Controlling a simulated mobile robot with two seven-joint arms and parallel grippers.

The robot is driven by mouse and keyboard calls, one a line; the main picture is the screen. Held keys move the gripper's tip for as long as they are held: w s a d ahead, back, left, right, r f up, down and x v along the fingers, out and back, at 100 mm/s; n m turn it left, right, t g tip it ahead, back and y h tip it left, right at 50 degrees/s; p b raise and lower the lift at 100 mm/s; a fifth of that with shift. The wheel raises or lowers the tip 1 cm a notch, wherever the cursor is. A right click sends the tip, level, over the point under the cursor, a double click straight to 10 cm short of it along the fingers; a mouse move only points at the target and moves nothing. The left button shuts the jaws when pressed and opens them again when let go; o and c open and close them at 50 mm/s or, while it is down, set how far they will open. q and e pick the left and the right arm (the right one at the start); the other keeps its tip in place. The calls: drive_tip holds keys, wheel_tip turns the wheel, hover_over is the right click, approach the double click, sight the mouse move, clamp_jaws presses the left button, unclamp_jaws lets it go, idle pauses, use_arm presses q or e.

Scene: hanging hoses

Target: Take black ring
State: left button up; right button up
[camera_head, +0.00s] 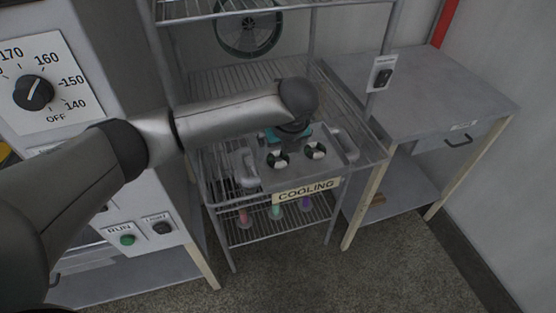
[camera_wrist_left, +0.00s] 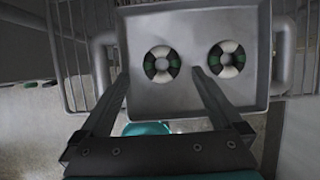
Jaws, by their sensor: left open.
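The left wrist view shows a left ring (camera_wrist_left: 162,64) and a right ring (camera_wrist_left: 227,59); the dark parts look black to dark green. I see no wholly black ring. My left gripper (camera_wrist_left: 160,74) is open and empty, its fingertips spread to either side of the left ring in the wrist view. Its height above the tray is unclear. My right gripper is not in view.
The tray has raised handles at both sides and stands on a wire rack labelled COOLING (camera_head: 306,190). Small coloured objects (camera_head: 275,212) sit on the shelf below. A grey table (camera_head: 430,85) stands at right, a control cabinet with a dial (camera_head: 34,92) at left.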

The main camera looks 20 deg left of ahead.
sight(277, 160)
use_arm(q)
drive_tip(key=x, duration=0.3)
drive_tip(key=shift+d+f+b, duration=0.1)
drive_tip(key=shift+f+b, duration=0.2)
drive_tip(key=shift+b, duration=0.05)
drive_tip(key=c, duration=1.3)
drive_tip(key=shift+r, duration=0.15)
